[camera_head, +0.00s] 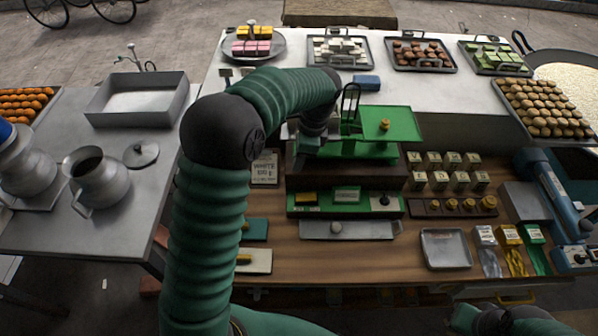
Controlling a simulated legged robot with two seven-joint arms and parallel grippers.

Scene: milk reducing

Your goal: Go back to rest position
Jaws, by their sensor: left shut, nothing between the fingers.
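My left arm rises from the bottom and bends over the table. My left gripper (306,147) points down at the left side of the green scale (345,150). It is shut and holds nothing; its fingertips are small and partly hidden against the scale, so I cannot tell whether they touch it. The scale has a green plate (392,122) with a small brass piece on it. Part of my right arm shows at the bottom right edge; its fingers are out of view.
Trays of sweets stand along the back counter. A grey basin (137,100) and a metal pot (97,178) stand on the left table. Small boxes, a weight rack (453,207) and a metal tray (445,249) lie right of the scale. Bare wood lies at the front middle.

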